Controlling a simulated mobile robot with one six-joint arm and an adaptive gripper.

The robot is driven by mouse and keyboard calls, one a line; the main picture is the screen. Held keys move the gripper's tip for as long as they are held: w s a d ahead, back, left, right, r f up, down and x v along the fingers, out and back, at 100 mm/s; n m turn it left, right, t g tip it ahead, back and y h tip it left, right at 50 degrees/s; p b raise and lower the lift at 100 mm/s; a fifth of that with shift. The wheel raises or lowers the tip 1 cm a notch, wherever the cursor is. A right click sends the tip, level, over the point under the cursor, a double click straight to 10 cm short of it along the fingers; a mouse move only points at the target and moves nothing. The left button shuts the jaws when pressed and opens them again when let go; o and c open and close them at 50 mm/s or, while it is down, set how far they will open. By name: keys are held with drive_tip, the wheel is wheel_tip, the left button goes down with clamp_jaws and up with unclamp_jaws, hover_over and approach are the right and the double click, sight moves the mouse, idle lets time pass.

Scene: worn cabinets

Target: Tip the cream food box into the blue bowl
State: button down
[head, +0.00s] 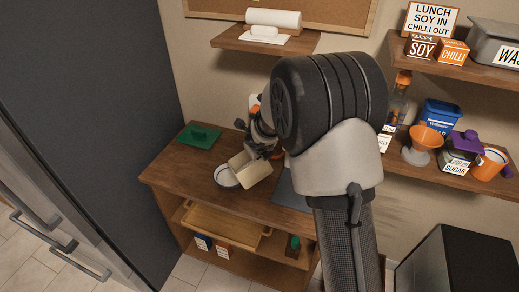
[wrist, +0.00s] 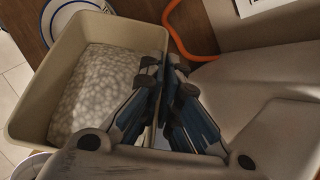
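The cream food box (head: 250,168) is beside and partly in front of the bowl in the head view. In the wrist view the box (wrist: 28,112) is open-topped, with pale lumpy food (wrist: 95,92) inside. My gripper (wrist: 164,68) is closed on the box's right wall, one finger on each side. In the head view my gripper (head: 262,145) is partly hidden by my arm. The bowl (head: 222,176) is white with a blue rim, on the wooden counter. Part of it shows in the wrist view (wrist: 62,14), beyond the box's far edge.
A green item (head: 199,136) lies at the counter's back left. A dark grey slab (head: 290,193) lies to the right, partly behind my arm. A wooden tray (head: 222,228) is on the shelf below. Loaded wall shelves (head: 455,183) are at the right; a tall dark cabinet (head: 95,110) is at the left.

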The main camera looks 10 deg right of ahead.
drive_tip(key=shift+w+a+r+g+h+p, duration=0.4)
drive_tip(key=shift+r+g+h+p, duration=0.15)
drive_tip(key=shift+p, duration=2.95)
drive_tip(key=shift+w+a+r+n+g+h+p, duration=0.45)
drive_tip(key=shift+g+h+p, duration=0.25)
drive_tip(key=shift+p, duration=4.45)
drive_tip(key=shift+w+a+g+h+p, duration=0.25)
drive_tip(key=shift+w+a+p, duration=0.1)
drive_tip(key=shift+p, duration=1.85)
drive_tip(key=shift+n, duration=0.25)
drive_tip(key=shift+w+a+r+g+h+p, duration=0.1)
drive_tip(key=shift+w+a+g+h+p, duration=0.25)
drive_tip(key=shift+p, duration=0.45)
